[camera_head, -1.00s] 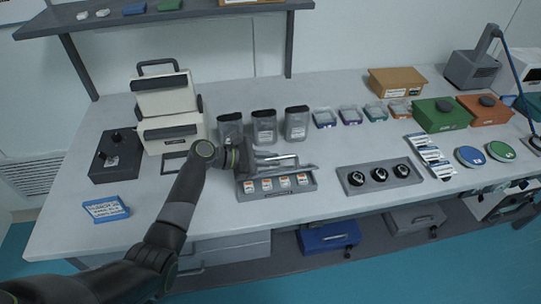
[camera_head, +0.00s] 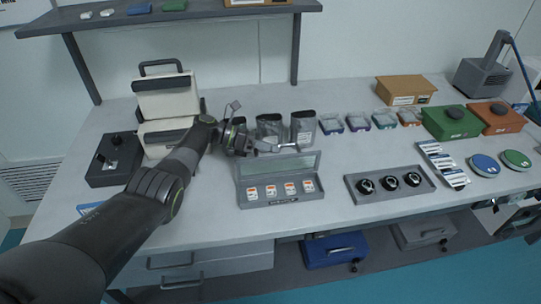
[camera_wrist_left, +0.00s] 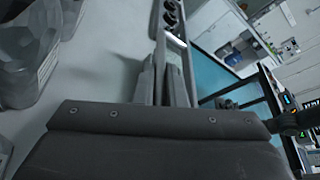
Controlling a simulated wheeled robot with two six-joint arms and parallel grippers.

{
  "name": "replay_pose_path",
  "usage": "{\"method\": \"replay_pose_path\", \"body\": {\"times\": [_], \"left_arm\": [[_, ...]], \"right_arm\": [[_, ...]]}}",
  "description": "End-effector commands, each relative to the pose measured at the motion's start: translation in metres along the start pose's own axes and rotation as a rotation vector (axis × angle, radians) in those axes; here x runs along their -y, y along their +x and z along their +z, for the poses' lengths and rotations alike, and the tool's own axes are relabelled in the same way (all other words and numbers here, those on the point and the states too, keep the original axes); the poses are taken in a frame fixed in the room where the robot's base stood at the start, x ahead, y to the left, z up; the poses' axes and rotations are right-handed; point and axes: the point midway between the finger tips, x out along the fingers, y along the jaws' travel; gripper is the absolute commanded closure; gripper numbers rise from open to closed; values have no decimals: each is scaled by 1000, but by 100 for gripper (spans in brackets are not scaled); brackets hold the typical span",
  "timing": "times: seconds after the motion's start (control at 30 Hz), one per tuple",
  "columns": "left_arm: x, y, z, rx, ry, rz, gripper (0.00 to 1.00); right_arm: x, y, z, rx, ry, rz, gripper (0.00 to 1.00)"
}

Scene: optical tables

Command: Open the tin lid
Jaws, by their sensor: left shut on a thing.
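The tin is a shallow grey box (camera_head: 243,198) on the table, with several white and orange blocks in a row inside. Its lid (camera_head: 280,165), with a grey frame and a lighter panel, stands tilted up along the tin's back edge. My left gripper (camera_head: 294,147) reaches in from the left at the lid's raised top edge, in front of the clear canisters. Its two fingers, also seen in the left wrist view (camera_wrist_left: 168,85), are close together and shut on the lid's edge. The exact contact is hard to see. My right gripper is not in view.
Clear canisters (camera_head: 270,126) stand close behind the gripper. A grey tray with black knobs (camera_head: 352,186) lies to the right of the tin. A white case (camera_head: 165,97) and a black box (camera_head: 112,165) stand at left. Table front of the tin is clear.

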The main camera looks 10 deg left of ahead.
Motion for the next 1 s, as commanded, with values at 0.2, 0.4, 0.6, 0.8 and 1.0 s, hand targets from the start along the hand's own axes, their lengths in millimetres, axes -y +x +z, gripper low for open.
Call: {"method": "replay_pose_path", "body": {"times": [0.2, 0.4, 0.6, 0.8, 1.0], "left_arm": [[-5, 1, -3, 1, -63, -23, 100], [-5, 1, -2, 0, -82, -32, 100], [-5, 1, -2, 0, -84, -33, 100], [-5, 1, -3, -1, -84, -33, 84], [-5, 1, -2, 0, -83, -33, 67]], "right_arm": [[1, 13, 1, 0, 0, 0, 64], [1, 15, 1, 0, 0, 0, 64], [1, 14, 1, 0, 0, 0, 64], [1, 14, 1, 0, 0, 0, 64], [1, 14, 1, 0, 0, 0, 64]]}}
